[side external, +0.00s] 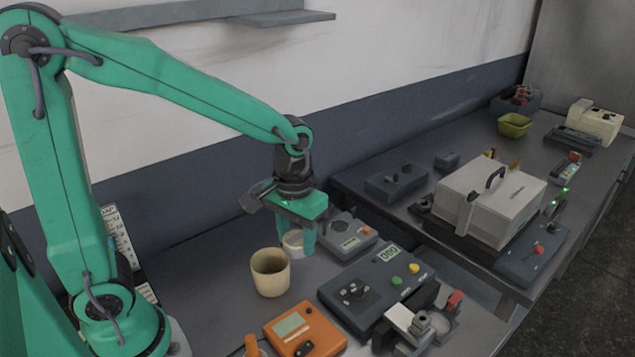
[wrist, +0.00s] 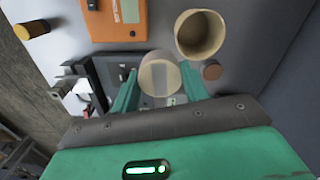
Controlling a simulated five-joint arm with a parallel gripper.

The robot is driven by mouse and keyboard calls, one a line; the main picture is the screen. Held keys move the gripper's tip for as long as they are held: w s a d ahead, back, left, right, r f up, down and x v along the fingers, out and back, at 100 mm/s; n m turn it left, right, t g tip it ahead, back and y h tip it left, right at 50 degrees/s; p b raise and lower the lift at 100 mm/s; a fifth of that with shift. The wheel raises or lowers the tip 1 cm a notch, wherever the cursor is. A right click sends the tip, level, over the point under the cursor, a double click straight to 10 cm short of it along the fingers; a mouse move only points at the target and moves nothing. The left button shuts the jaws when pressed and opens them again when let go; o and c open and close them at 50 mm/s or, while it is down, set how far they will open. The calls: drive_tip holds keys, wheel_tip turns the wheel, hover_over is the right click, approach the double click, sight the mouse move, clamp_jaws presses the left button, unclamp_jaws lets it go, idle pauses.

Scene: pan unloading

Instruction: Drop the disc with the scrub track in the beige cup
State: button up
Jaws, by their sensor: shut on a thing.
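My gripper (side external: 308,250) is shut on a pale round disc (side external: 293,241), held above the bench just behind the beige cup. In the wrist view the disc (wrist: 159,74) sits between both fingertips, and a lighter band seems to run across its face. I cannot make out the mark's detail. The beige cup (side external: 270,273) stands upright on the bench, in front of and a little left of the gripper in the side view. In the wrist view the cup (wrist: 199,35) is above and right of the disc, its mouth open; I see nothing inside it.
A small brown round piece (wrist: 211,70) lies beside the cup. An orange meter (side external: 305,330) and a dark control box (side external: 377,287) stand right of the cup. A grey device (side external: 347,237) is close behind the gripper. Bench left of the cup is clear.

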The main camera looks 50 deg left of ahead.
drive_tip(key=s+a+r, duration=0.2)
drive_tip(key=a+r, duration=0.1)
drive_tip(key=a, duration=0.2)
drive_tip(key=shift+r, duration=0.3)
drive_tip(key=shift+s+f, duration=0.1)
drive_tip(key=shift+f, duration=0.05)
drive_tip(key=shift+f, duration=2.85)
drive_tip(key=o, duration=1.1)
drive_tip(key=shift+o, duration=0.2)
